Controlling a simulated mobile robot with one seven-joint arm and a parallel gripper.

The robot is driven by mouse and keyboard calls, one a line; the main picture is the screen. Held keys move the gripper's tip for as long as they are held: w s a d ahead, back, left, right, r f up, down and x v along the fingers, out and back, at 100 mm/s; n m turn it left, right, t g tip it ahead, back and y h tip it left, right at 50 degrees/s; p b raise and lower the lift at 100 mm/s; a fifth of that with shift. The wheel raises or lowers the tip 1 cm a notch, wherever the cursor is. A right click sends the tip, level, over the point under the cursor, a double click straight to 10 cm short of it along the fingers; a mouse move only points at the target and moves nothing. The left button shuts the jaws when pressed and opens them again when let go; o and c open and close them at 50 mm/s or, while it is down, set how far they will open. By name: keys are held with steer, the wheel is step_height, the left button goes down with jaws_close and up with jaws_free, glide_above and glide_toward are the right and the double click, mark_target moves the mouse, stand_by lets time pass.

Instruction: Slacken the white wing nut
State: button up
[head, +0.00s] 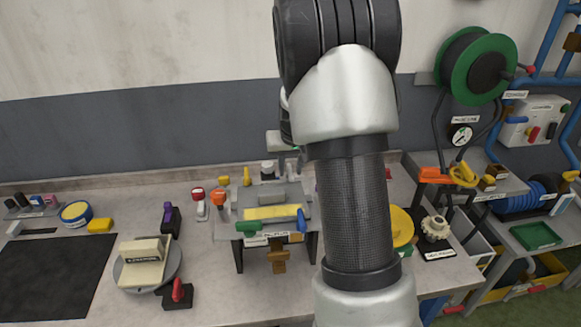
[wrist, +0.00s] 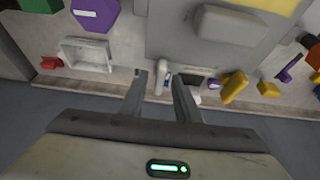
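My gripper (wrist: 158,78) is open in the wrist view, its two fingers apart with a gap between them. A small white upright part (wrist: 162,68), perhaps the white wing nut, shows in that gap near the fingertips, beside the grey fixture (wrist: 165,35). I cannot make out its wings or tell whether a finger touches it. In the head view my arm hides most of the gripper. The grey fixture with a yellow strip (head: 272,212) stands on the bench there, and a small white part (head: 268,167) shows behind it.
A yellow part (wrist: 234,87) lies right of the fingers, and a pale open tray (wrist: 87,55) lies left. In the head view, red (head: 198,194) and orange (head: 218,198) handles stand left of the fixture. A turntable (head: 172,268) is at front left. A dark mat (head: 55,275) is bare.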

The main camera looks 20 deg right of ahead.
jaws_close()
